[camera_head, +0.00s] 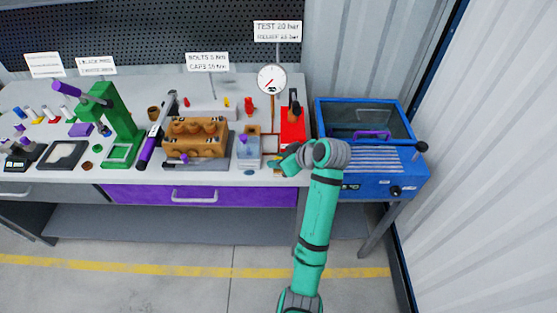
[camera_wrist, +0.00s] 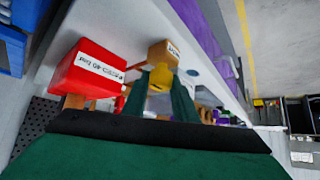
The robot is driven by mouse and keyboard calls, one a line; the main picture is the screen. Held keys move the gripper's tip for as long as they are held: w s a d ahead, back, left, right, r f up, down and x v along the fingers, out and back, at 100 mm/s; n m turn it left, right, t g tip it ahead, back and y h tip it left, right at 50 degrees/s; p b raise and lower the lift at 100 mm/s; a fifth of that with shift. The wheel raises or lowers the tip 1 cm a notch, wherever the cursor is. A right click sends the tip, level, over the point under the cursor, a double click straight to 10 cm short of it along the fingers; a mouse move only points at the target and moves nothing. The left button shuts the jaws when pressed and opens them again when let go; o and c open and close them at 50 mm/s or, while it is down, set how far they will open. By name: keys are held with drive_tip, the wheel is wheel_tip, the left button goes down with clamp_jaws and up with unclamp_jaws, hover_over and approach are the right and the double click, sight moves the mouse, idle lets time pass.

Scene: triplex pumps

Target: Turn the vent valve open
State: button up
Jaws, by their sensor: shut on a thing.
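In the wrist view, a yellow piece (camera_wrist: 160,78), which looks like the vent valve's handle, sits between the two dark green fingers of my gripper (camera_wrist: 160,92). My gripper is shut on it. A tan block (camera_wrist: 163,50) with a small label stands just beyond the yellow piece. In the head view my gripper (camera_head: 278,164) is low at the bench's right front, in front of the red pump unit (camera_head: 292,132). The valve is hidden or too small to tell there. The red unit (camera_wrist: 85,72) shows close beside the fingers in the wrist view.
A round gauge (camera_head: 272,79) stands behind my gripper. A clear blue container (camera_head: 248,149) and a brown pump block (camera_head: 195,138) are to its left. A blue tank (camera_head: 365,123) stands to the right. A green press (camera_head: 112,120) is farther left. The floor in front is clear.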

drive_tip(key=shift+a, duration=0.1)
idle(0.3)
drive_tip(key=o, duration=1)
drive_tip(key=shift+o, duration=0.2)
drive_tip(key=shift+r, duration=0.1)
drive_tip(key=v, duration=1)
drive_tip(key=shift+d+r, duration=0.25)
drive_tip(key=shift+s+a+f, duration=0.1)
drive_tip(key=shift+s+a, duration=0.05)
